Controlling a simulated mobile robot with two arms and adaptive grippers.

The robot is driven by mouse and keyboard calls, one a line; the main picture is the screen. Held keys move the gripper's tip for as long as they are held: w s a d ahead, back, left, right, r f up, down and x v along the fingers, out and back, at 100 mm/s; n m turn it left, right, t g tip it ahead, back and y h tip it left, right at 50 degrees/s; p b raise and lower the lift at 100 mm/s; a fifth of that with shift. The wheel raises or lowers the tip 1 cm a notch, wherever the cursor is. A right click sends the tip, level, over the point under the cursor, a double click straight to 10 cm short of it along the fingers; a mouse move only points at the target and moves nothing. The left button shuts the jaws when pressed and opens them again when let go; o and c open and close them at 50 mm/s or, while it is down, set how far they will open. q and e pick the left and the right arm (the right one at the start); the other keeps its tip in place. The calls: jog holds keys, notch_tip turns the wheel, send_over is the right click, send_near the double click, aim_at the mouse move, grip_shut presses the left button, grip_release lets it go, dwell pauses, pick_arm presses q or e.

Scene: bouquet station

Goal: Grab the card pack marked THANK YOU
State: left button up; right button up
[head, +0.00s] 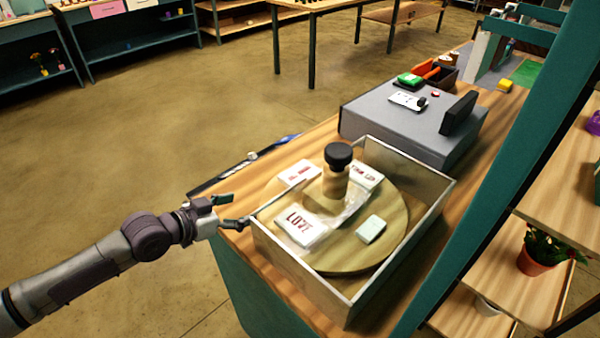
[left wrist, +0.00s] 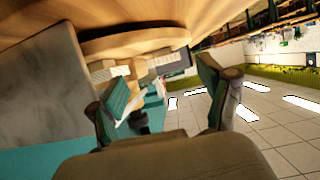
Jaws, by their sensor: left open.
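A round wooden turntable (head: 392,240) sits inside a shallow clear-walled tray (head: 290,268) on the wooden counter. The front left pack (head: 302,227) reads LOVE. The back left pack (head: 299,173) has red lettering too small to read. A pale green pack (head: 370,229) shows no readable word. My left gripper (head: 233,211) is open and empty outside the tray's left corner, apart from the packs. Its fingers also show in the left wrist view (left wrist: 163,97).
A black-capped bottle-like post (head: 337,180) rises at the turntable's centre, beside the THANK YOU pack. The tray's walls stand around the packs. A grey box (head: 385,120) with a dark screen (head: 459,113) is behind. A teal post and shelves with a potted plant (head: 540,250) stand right.

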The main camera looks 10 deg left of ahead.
pick_arm(q)
jog(key=p, duration=0.3)
send_near(298, 174)
jog(key=shift+w+d+f, duration=0.3)
jog(key=shift+w+f, duration=0.2)
jog(key=shift+w+d+f, duration=0.35)
jog(key=shift+w+f, duration=0.15)
jog(key=x, duration=0.2)
jog(key=r+x, duration=0.1)
jog(key=x, duration=0.2)
jog(key=shift+w+d, duration=0.25)
jog(key=shift+w, duration=0.05)
jog(key=shift+w+d+f, duration=0.25)
jog(key=shift+w, duration=0.1)
pick_arm(e)
jog(key=r, duration=0.1)
jog(key=d+r, duration=0.1)
jog(key=r, duration=0.1)
jog(key=shift+s+d+r, duration=0.15)
jog(key=shift+r, duration=0.15)
pick_arm(q)
jog(key=shift+s+a, duration=0.1)
jog(key=shift+c, duration=1.1)
jog(key=c, duration=0.6)
pick_arm(e)
jog(key=shift+f, duration=0.1)
